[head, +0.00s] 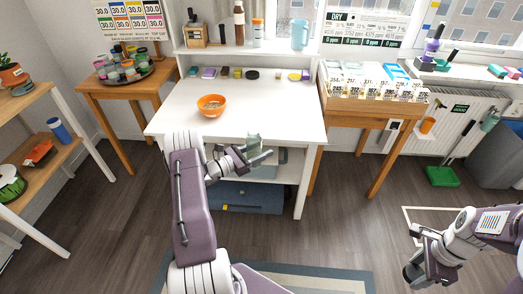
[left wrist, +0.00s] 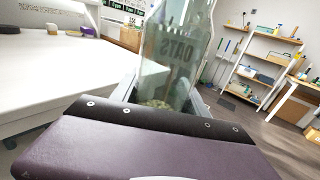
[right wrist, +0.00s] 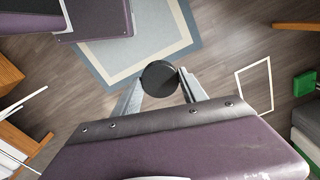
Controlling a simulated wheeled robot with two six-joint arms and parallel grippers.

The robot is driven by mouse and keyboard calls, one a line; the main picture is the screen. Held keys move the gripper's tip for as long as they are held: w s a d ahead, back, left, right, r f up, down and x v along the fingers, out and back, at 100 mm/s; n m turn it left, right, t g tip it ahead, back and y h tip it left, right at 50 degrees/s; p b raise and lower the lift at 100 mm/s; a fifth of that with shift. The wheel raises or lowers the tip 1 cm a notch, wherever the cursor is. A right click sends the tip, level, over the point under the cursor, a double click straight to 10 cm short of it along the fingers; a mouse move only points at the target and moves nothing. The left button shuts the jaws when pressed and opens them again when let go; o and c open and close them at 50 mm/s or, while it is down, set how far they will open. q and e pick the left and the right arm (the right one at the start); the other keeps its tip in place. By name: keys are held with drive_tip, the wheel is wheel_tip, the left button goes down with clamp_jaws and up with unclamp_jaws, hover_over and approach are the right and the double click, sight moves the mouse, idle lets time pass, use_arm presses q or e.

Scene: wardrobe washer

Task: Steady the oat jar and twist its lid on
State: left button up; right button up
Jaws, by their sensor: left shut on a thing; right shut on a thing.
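The oat jar (left wrist: 178,50) is clear greenish glass with OATS lettering, and some oats show low inside it in the left wrist view. My left gripper (head: 257,157) is shut on the jar, which also shows in the head view (head: 254,141) in front of the white table's edge. The jar stands roughly upright, and its top is cut off in the left wrist view. My right gripper (right wrist: 160,88) is shut on a dark round lid (right wrist: 159,77). In the head view the right gripper (head: 411,272) is low at the right, far from the jar.
The white table (head: 265,108) holds an orange bowl (head: 211,104) and several small items along its back. A wooden side table (head: 372,115) with rows of labelled packets stands at right. Open floor and a blue-bordered rug (head: 300,279) lie between my arms.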

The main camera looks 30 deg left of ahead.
sight(260, 145)
use_arm(q)
drive_tip(key=shift+w, duration=0.1)
drive_tip(key=o, duration=0.8)
clamp_jaws()
drive_tip(key=shift+r, duration=0.1)
use_arm(e)
drive_tip(key=shift+r, duration=0.1)
